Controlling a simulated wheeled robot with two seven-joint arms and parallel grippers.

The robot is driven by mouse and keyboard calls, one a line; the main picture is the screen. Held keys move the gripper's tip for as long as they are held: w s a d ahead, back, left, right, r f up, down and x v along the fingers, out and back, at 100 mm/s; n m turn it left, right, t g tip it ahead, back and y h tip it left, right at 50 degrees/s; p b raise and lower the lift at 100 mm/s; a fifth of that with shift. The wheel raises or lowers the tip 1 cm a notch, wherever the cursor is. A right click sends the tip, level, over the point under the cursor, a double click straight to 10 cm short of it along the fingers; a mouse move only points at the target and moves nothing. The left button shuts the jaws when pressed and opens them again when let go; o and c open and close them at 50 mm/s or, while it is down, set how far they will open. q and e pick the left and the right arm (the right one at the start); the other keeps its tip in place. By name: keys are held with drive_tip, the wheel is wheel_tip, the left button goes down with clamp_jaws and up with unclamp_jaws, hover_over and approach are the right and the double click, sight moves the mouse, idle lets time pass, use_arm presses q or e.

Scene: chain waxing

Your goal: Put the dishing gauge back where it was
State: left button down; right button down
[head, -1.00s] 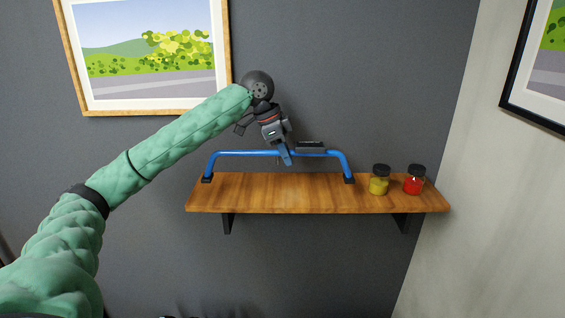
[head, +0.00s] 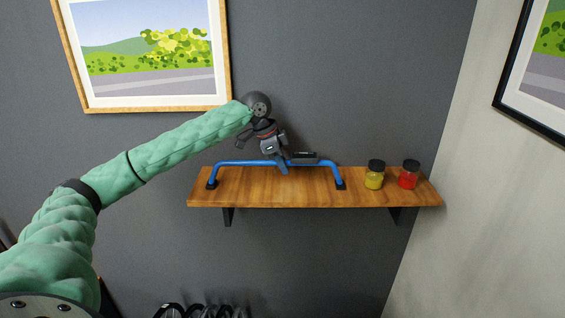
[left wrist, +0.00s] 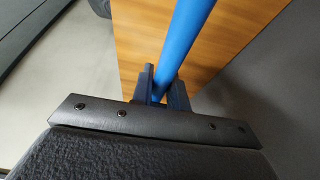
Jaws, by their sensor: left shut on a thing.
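The dishing gauge is a blue arched bar (head: 238,163) with black feet at both ends and a dark block on top, right of centre. My left gripper (head: 281,168) is shut on the middle of its bar from above. In the left wrist view the blue bar (left wrist: 181,45) runs up between the two dark fingers (left wrist: 160,88). The gauge is upright over the wooden shelf (head: 265,199), with its feet at or just above the board; I cannot tell whether they touch. My right gripper is not in view.
A yellow jar (head: 374,175) and a red jar (head: 409,175) with black lids stand on the shelf's right part, close to the gauge's right foot. The dark wall (head: 330,90) is behind the shelf. A framed picture (head: 150,50) hangs at the upper left.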

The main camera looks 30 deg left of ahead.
use_arm(q)
drive_tip(key=shift+f, duration=0.15)
drive_tip(key=c, duration=1.4)
unclamp_jaws()
drive_tip(key=shift+o, duration=0.2)
